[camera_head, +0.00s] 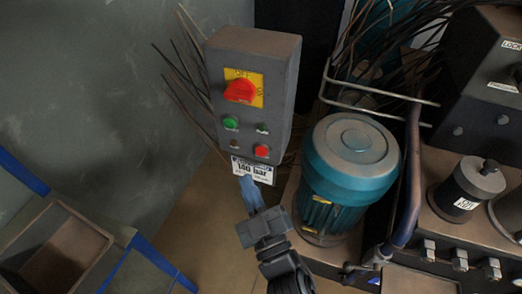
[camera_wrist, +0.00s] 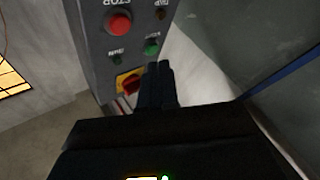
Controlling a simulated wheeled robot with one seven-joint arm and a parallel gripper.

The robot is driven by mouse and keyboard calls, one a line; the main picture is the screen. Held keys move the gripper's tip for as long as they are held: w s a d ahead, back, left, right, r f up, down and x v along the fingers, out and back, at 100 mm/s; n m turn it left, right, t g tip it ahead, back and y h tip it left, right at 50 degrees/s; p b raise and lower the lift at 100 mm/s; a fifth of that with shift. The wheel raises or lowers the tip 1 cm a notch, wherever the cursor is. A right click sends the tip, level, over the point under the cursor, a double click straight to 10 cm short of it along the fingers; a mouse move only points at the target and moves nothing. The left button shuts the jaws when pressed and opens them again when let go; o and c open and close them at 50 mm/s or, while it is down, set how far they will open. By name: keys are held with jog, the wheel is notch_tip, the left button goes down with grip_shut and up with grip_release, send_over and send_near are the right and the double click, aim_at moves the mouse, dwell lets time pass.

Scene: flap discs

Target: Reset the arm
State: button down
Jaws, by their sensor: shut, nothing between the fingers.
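My gripper (camera_head: 248,185) is in front of the lower end of a grey control box (camera_head: 215,75) in the head view. In the wrist view my gripper's fingers (camera_wrist: 158,68) are together, with nothing seen between them. They point toward the box face (camera_wrist: 90,40), which shows turned over there. I cannot tell whether the fingertips touch the box. The box carries a red rotary switch (camera_head: 240,91) on a yellow plate, a green button (camera_head: 231,123), a red button (camera_head: 262,151) and a "140 bar" label (camera_head: 252,170). The fingers stand near the green button (camera_wrist: 151,47) in the wrist view.
A teal motor (camera_head: 350,165) stands close right of my gripper, with a metal tube frame (camera_head: 380,92) behind. Dark machinery (camera_head: 435,205) fills the right. A blue-edged bin (camera_head: 60,250) stands at lower left. Thin dark rods or cables stick out behind the box.

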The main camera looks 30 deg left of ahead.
jog(key=s+d+f+m+t+h, duration=0.1)
jog(key=s+d+m+t+h, duration=0.15)
jog(key=d, duration=0.55)
jog(key=s+d+f+m+t+h, duration=0.1)
jog(key=s+d+m+h, duration=0.25)
jog(key=d, duration=0.55)
jog(key=s+d+f+m+t+h, duration=0.1)
jog(key=s+d+f+m+h, duration=0.15)
jog(key=d, duration=0.55)
jog(key=s+d+r+m+h, duration=0.4)
jog(key=s+d+r, duration=0.2)
jog(key=s+d, duration=0.2)
jog(key=s+d+r+m+g+h, duration=0.1)
jog(key=s+d+r+m+h, duration=0.3)
jog(key=s+d, duration=0.4)
notch_tip(320, 180, up, 2)
jog(key=shift+s+d+r+h, duration=0.1)
jog(key=shift+s+d+h, duration=0.3)
jog(key=shift+s+h, duration=0.5)
jog(key=c, duration=1.8)
grip_release()
